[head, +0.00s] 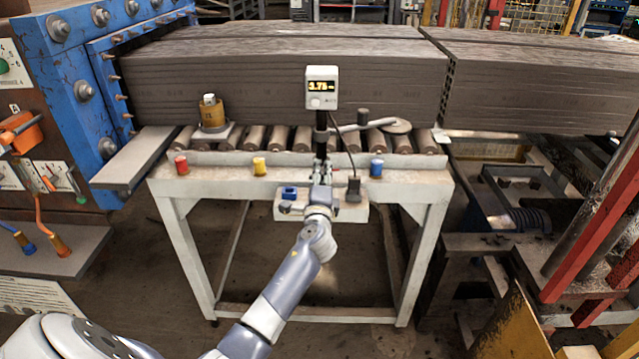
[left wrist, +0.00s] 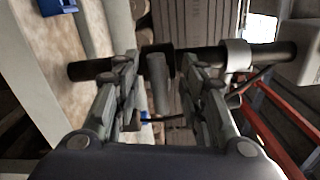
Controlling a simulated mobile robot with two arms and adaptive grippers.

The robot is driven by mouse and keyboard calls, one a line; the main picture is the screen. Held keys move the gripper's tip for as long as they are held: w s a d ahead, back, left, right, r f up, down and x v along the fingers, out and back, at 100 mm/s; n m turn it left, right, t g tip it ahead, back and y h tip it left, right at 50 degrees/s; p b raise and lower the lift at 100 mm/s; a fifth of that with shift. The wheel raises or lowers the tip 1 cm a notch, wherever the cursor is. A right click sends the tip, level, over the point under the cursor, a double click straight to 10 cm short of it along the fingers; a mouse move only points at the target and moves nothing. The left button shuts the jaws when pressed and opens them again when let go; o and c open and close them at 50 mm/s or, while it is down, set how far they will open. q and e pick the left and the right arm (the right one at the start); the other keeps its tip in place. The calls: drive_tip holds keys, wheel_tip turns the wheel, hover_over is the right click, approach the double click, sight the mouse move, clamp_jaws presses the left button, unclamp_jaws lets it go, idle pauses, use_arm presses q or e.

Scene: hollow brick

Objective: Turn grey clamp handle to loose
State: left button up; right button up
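In the left wrist view, a short grey handle (left wrist: 159,84) lies between the two fingers of my left gripper (left wrist: 160,78). It meets a dark round post (left wrist: 272,54) that crosses the picture behind the fingers. Gaps show on both sides of the handle, so the gripper is open around it and not closed on it. In the head view my left gripper (head: 322,172) is at the post (head: 321,135), below the display, and the handle cannot be made out there. My right gripper is not in view.
A display box (head: 322,87) tops the post, and a grey bar (head: 370,126) reaches right from it. A white bench (head: 225,185) with rollers stands before stacked bricks (head: 220,75). A small shelf (head: 354,213) with a blue item (head: 289,193) is close to my gripper.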

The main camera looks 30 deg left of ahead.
use_arm(q)
drive_tip(key=v, duration=1.1)
drive_tip(key=shift+s, duration=0.4)
drive_tip(key=shift+d, duration=0.1)
drive_tip(key=s+d+f+n+g+h, duration=0.1)
drive_tip(key=s+d+f+g+h, duration=0.15)
drive_tip(key=f, duration=1.05)
drive_tip(key=s+d+f+n+g+h+b, duration=0.1)
drive_tip(key=s+d+f+g+h, duration=0.2)
drive_tip(key=f, duration=1)
drive_tip(key=s+d+f+n+g+h, duration=0.1)
drive_tip(key=s+d+f, duration=0.3)
drive_tip(key=f, duration=0.8)
drive_tip(key=s+d+f+n+g+h+b, duration=0.15)
drive_tip(key=s+f+n+g, duration=0.25)
drive_tip(key=s+f, duration=1.45)
drive_tip(key=s+f+n+g, duration=0.2)
drive_tip(key=s+f, duration=0.1)
drive_tip(key=s, duration=0.8)
drive_tip(key=s+d+f+n+g+h, duration=0.1)
drive_tip(key=s+f+n, duration=0.1)
drive_tip(key=s, duration=0.9)
drive_tip(key=shift+d+f+g+h, duration=0.15)
drive_tip(key=shift+f+g+h, duration=0.2)
drive_tip(key=shift+f, duration=0.15)
